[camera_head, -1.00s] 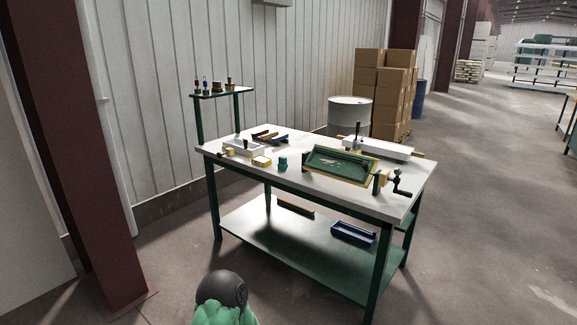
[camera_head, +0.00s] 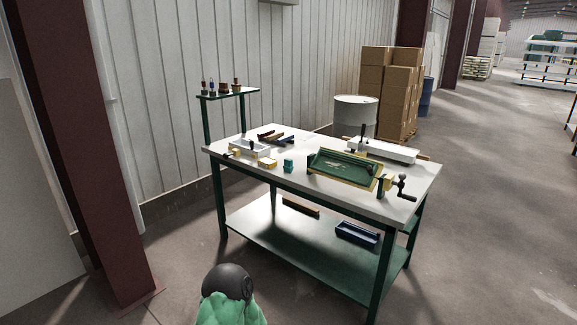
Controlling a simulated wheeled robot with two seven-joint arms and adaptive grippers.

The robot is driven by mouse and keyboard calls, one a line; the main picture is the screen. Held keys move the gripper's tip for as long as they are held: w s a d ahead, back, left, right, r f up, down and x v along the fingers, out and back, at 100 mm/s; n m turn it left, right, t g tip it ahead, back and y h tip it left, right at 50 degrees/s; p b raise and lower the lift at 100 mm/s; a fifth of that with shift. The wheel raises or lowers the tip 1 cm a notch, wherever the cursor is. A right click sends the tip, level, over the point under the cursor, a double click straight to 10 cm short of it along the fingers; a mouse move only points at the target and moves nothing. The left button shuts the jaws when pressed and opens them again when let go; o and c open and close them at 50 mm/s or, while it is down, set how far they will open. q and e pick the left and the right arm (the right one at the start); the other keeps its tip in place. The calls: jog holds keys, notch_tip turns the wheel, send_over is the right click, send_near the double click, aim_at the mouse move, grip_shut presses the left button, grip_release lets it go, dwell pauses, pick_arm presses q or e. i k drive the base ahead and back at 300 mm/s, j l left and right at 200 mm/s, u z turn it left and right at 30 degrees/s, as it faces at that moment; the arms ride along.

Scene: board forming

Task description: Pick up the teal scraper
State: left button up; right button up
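A small teal object (camera_head: 288,166) stands on the white top of the workbench (camera_head: 400,200), close to its front edge and left of the green tray-like frame. It is the only teal piece I make out on the bench top, but it is too small to tell whether it is the scraper. Nothing touches it that I can see.
A yellow-edged green frame (camera_head: 345,166) with a hand crank (camera_head: 402,187) fills the bench's right side. A blue bin (camera_head: 357,234) lies on the lower shelf. Floor right of the bench is clear.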

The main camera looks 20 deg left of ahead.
aim_at(287, 167)
jog(key=i+j+z, duration=0.1)
jog(key=i+j, duration=0.35)
jog(key=j, duration=0.2)
jog(key=i+j+z, duration=0.15)
jog(key=j, duration=0.2)
jog(key=i+j+z, duration=0.1)
jog(key=i+j, duration=0.15)
jog(key=i+j+z, duration=0.1)
jog(key=j, duration=0.4)
jog(key=i, duration=0.1)
